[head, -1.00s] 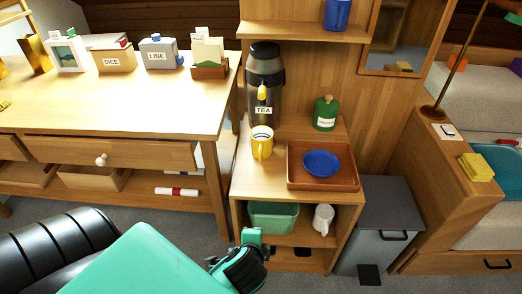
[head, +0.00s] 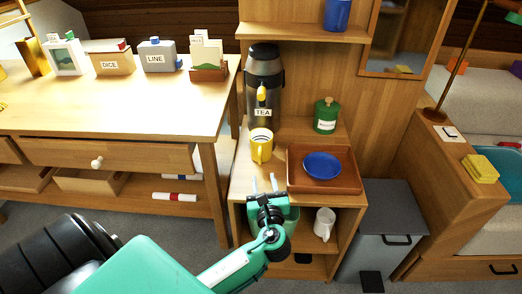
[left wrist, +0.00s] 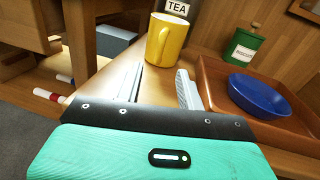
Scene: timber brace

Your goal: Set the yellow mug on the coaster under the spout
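The yellow mug (head: 261,146) stands upright on the small wooden cabinet top, just in front of the dark TEA dispenser (head: 264,82) with its yellow spout. It also shows in the left wrist view (left wrist: 168,40), handle toward me. The coaster is not visible; I cannot tell whether it is under the mug. My left gripper (head: 264,182) is at the cabinet's front edge, its fingers apart and pointing at the mug. In the left wrist view the open fingers (left wrist: 158,85) have nothing between them, and the mug is beyond them. My right gripper is not in view.
A brown tray (head: 336,184) with a blue bowl (head: 322,165) sits right of the mug. A green canister (head: 326,116) stands behind the tray. A white mug (head: 324,224) is on the shelf below. The desk (head: 120,118) is to the left.

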